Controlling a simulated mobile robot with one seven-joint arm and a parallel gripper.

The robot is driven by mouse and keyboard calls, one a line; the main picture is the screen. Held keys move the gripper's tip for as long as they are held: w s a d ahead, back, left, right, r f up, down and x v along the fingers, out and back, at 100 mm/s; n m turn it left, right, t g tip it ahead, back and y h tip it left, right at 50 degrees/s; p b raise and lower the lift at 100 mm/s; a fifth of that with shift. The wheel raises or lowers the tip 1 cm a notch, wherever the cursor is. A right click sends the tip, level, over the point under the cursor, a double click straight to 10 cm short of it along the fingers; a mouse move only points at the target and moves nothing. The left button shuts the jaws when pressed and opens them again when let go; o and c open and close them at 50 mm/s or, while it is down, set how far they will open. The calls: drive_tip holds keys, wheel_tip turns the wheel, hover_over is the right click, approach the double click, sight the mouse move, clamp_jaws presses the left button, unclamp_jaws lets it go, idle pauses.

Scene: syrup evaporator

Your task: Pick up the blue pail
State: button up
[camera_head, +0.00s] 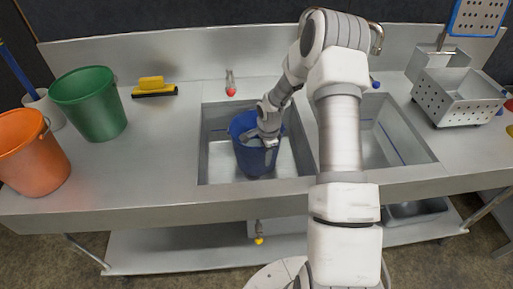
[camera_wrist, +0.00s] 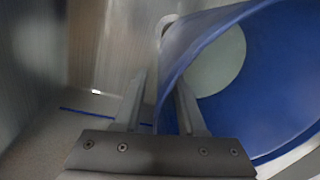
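The blue pail (camera_head: 254,160) stands in the left basin of the sink in the head view. My gripper (camera_head: 262,138) is down in that basin at the pail's rim, and it hides part of the pail. In the wrist view the pail (camera_wrist: 270,100) fills the right side, its open mouth and pale inner bottom showing. My gripper (camera_wrist: 160,105) has its two fingers apart there, one outside the wall and one inside the pail. The rim passes between them. A gap shows between the left finger and the wall.
A green pail (camera_head: 92,105) and an orange pail (camera_head: 32,155) stand on the left counter near a yellow-handled squeegee (camera_head: 152,87). The right basin (camera_head: 388,140) looks empty. A perforated metal basket (camera_head: 458,98) stands on the right counter. Basin walls (camera_head: 203,150) surround the blue pail closely.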

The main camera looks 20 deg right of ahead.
drive_tip(key=shift+f, duration=0.1)
clamp_jaws()
idle(1.3)
drive_tip(key=shift+w, duration=0.15)
